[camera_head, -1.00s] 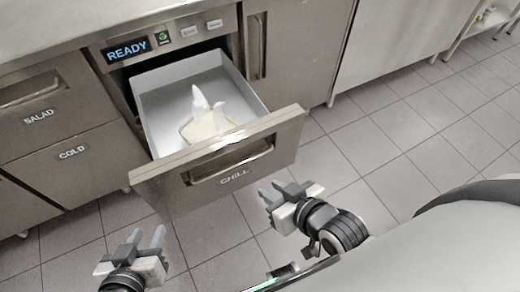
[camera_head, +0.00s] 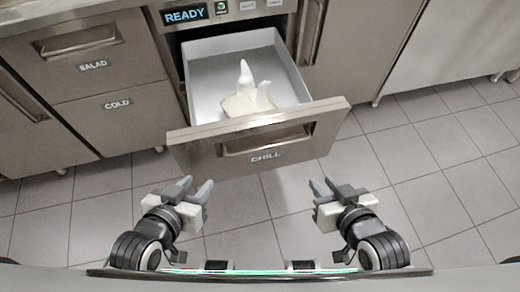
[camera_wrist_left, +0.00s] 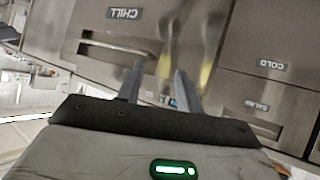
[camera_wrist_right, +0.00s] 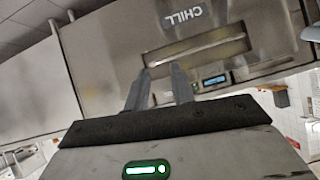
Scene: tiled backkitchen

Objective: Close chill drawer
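The chill drawer (camera_head: 190,146) is pulled out of the counter in the head view. Its metal front has a recessed handle and the label CHILL. A pale, pointed item (camera_head: 248,100) lies inside the white drawer box. My left gripper (camera_head: 196,184) is open and empty, in front of and below the drawer's left part. My right gripper (camera_head: 321,188) is open and empty, in front of its right part. Neither touches the drawer. The drawer front also shows in the left wrist view (camera_wrist_left: 95,28) and the right wrist view (camera_wrist_right: 120,55), beyond the fingers.
The SALAD drawer (camera_head: 75,68) and COLD drawer (camera_head: 135,125) at the left are shut. A READY display (camera_head: 185,15) sits above the chill drawer. A cabinet door (camera_head: 355,45) stands to the right. The tiled floor (camera_head: 430,160) at the right is clear.

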